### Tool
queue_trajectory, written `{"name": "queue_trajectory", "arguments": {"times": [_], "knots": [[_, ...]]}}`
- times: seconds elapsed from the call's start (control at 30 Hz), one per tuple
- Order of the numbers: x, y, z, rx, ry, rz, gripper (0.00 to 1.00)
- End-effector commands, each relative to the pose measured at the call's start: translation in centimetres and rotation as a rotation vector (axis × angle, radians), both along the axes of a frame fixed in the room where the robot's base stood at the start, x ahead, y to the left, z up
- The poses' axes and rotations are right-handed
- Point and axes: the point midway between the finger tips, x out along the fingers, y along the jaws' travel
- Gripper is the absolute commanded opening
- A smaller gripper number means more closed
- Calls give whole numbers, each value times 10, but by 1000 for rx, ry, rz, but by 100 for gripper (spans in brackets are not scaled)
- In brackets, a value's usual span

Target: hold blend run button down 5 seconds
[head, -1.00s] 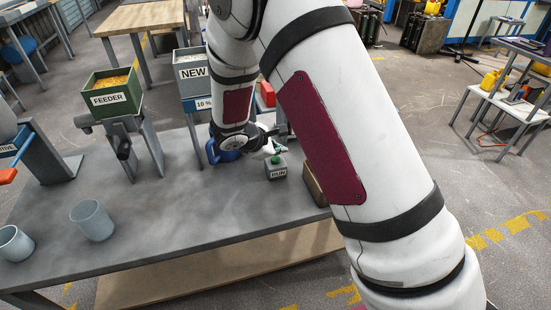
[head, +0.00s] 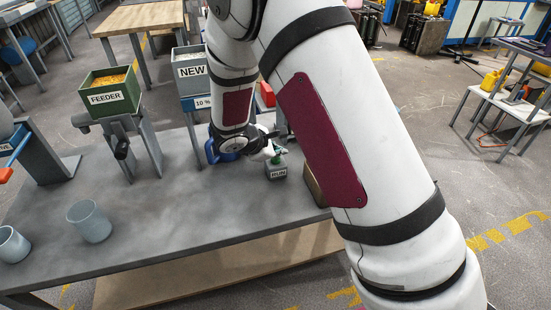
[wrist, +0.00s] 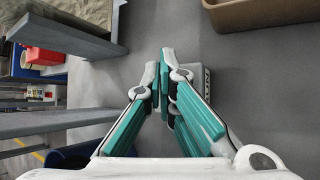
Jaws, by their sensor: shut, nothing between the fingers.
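The grey box labelled RUN (head: 277,171) stands on the grey bench, with a green button (head: 276,159) on its top. My gripper (head: 277,151) is shut and empty, its tips just above or at the button. I cannot tell whether they touch it. In the wrist view, my teal-padded fingers (wrist: 167,54) meet at the tips and cover most of the box (wrist: 206,80), whose grey edge shows at their right. The button is hidden there.
A brown bin (head: 313,187) stands right of the box, partly behind my arm. A blue container (head: 213,152) is left of my wrist. Two grey cups (head: 89,222) stand at the front left; the bench between is clear.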

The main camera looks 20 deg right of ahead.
Motion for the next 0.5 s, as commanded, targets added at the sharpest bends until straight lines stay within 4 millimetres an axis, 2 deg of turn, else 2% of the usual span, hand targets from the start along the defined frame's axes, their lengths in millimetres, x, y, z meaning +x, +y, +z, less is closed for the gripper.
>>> {"name": "queue_trajectory", "arguments": {"times": [0.5], "knots": [[0, 0, -5, 0, 0, 0, 0]]}}
